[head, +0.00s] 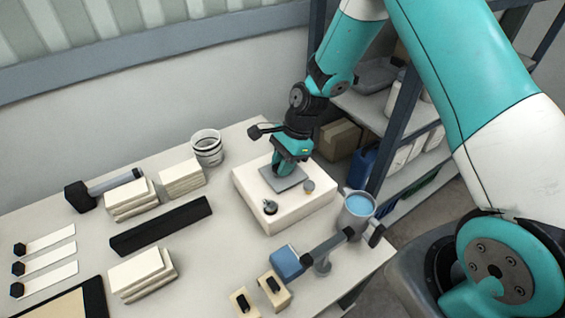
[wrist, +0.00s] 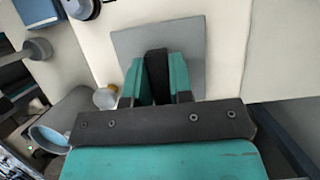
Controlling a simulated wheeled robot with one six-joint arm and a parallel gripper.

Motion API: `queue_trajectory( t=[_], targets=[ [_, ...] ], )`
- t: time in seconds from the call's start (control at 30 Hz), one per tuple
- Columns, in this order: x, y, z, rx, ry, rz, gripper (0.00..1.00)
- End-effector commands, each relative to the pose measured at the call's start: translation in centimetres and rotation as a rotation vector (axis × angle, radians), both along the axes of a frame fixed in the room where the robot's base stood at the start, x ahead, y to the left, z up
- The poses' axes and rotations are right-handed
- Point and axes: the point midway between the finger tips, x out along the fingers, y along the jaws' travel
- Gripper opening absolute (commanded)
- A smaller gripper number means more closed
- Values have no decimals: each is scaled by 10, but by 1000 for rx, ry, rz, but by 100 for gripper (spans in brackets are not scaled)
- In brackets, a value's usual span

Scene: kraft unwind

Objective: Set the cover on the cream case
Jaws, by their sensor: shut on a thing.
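The cream case (head: 262,205) is a pale box on the table; its top also fills much of the wrist view (wrist: 227,70). The cover (head: 277,184) is a flat grey square plate with a black upright grip, also in the wrist view (wrist: 185,38). My gripper (head: 287,166) has its teal fingers shut on that black grip, and the wrist view shows the fingers (wrist: 158,85) on either side of it. The cover lies roughly level over the case top; I cannot tell whether it touches. Any opening beneath it is hidden.
A small knob (head: 309,187) and a dark fitting (head: 270,207) stand on the case top near the cover. A cup with blue contents (head: 359,206) and a blue-headed tool (head: 288,262) are close by. Pale stacks (head: 143,272) and a black bar (head: 160,227) lie left.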

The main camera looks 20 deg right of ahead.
Motion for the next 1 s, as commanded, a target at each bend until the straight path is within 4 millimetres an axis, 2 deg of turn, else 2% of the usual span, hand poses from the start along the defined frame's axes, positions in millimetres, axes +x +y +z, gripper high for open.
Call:
queue_trajectory(
  t=[0.93,0.97,1.0],
  targets=[
    [0,0,-6,0,0,0,0],
    [0,0,-6,0,0,0,23],
    [0,0,-6,0,0,0,32]
  ],
)
